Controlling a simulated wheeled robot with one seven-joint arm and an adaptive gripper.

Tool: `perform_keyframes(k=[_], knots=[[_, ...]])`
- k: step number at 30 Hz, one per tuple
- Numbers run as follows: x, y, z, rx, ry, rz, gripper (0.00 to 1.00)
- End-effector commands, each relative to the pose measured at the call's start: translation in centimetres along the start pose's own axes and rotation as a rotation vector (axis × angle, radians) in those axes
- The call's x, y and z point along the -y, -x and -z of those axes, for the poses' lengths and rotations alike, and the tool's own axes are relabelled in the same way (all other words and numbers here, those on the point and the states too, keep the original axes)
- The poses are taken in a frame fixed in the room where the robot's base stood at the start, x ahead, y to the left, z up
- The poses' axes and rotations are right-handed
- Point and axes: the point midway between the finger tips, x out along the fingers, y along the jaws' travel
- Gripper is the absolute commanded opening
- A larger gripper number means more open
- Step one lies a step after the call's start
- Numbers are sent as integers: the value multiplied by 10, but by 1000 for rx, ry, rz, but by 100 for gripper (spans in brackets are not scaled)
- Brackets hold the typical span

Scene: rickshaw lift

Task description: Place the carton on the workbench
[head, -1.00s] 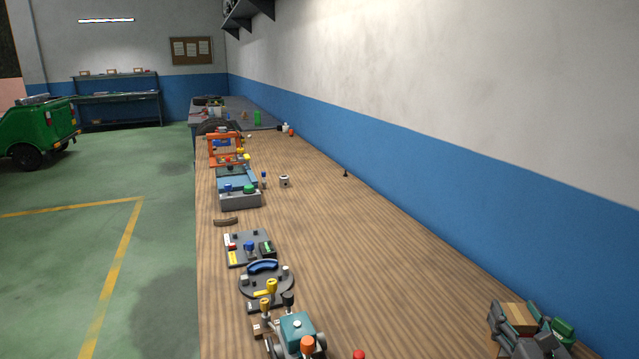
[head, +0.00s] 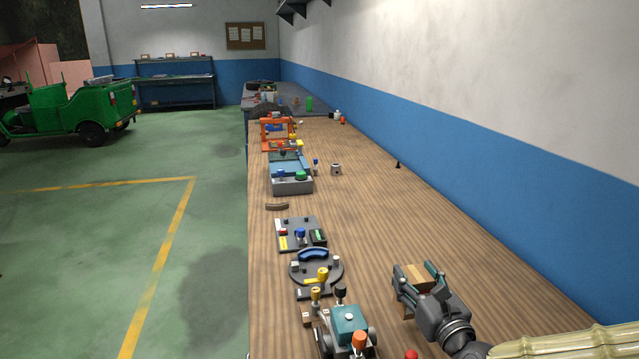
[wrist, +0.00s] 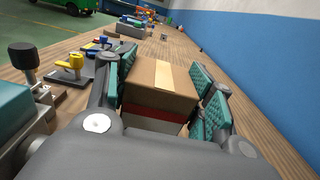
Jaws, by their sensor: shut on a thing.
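The carton (wrist: 159,85) is a brown box with a pale tape strip on top and a red and white band on its near side. It also shows in the head view (head: 411,274), partly hidden by my gripper. My gripper (head: 424,277) is shut on the carton, with teal pads on both sides of it. The workbench (head: 362,212) is a long wooden top running away along the wall. The carton is over the near right part of the workbench. I cannot tell whether its underside touches the wood.
A teal-topped device (head: 349,319) with knobs stands left of my gripper. Several fixtures, including a round dark plate (head: 316,270) and an orange frame (head: 277,133), line the left edge. The middle and right of the bench are mostly clear. A blue and white wall (head: 520,190) bounds the right.

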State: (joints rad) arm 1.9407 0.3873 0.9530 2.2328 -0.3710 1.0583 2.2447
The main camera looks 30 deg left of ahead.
Motion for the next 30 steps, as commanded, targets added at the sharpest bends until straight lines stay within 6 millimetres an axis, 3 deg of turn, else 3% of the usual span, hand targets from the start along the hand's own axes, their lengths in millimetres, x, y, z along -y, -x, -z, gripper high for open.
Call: perform_keyframes(k=[8,30], knots=[[9,-8,-2,3,1,3,10],[106,-101,11,2,2,0,10]])
